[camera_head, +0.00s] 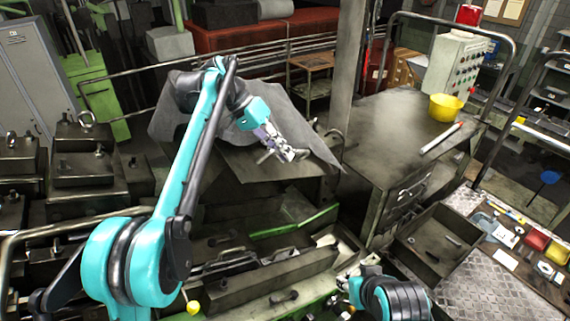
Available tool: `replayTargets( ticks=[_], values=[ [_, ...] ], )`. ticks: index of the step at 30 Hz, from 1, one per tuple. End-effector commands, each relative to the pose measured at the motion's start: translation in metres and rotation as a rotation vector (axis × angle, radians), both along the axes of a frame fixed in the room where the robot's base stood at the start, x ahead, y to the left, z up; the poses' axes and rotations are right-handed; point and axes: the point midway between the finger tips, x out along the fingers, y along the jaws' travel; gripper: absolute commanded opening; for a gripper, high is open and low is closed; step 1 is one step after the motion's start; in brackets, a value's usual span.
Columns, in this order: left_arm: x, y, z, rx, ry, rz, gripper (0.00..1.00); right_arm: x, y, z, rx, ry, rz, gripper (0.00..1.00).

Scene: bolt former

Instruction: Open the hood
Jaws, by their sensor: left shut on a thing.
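The hood (303,165) is a grey sheet-metal cover in the middle of the camera_head view, tilted over the machine's working space. My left arm reaches in from the left and across the hood. My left gripper (278,152) is at the hood's upper face and is shut on what looks like the hood's handle (266,157), which the fingers partly hide. My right arm shows at the bottom, right of centre. My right gripper (350,283) is low in front of the machine, small and partly hidden, so its jaw state is unclear.
A control box (459,65) with a red lamp stands at the back right. A yellow bowl (445,107) sits on the grey cabinet top. An open metal tray (437,245) and a workbench with small items lie at right. Metal rails and heavy blocks stand at left.

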Motion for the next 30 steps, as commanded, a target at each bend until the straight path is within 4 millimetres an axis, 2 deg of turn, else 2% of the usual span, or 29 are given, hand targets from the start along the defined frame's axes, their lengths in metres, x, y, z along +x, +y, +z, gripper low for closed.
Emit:
replayTargets(
  ticks=[7,21,22,24,30],
  values=[
    [0.016,0.006,0.007,0.001,-0.002,0.000,0.00,0.000,0.000,0.002,0.000,0.000,0.000,0.40],
    [0.019,0.007,0.008,0.001,-0.002,-0.001,0.00,0.000,0.000,0.003,0.000,0.000,0.000,0.40],
    [0.019,0.007,0.008,0.001,-0.002,-0.001,0.16,0.000,0.000,0.003,0.000,0.000,0.000,0.40],
    [0.019,0.007,0.008,0.001,-0.002,-0.001,0.32,0.000,0.000,0.003,0.000,0.000,0.000,0.40],
    [0.019,0.007,0.008,0.001,-0.002,-0.001,0.32,0.000,0.000,0.003,0.000,0.000,0.000,0.40]
  ],
)
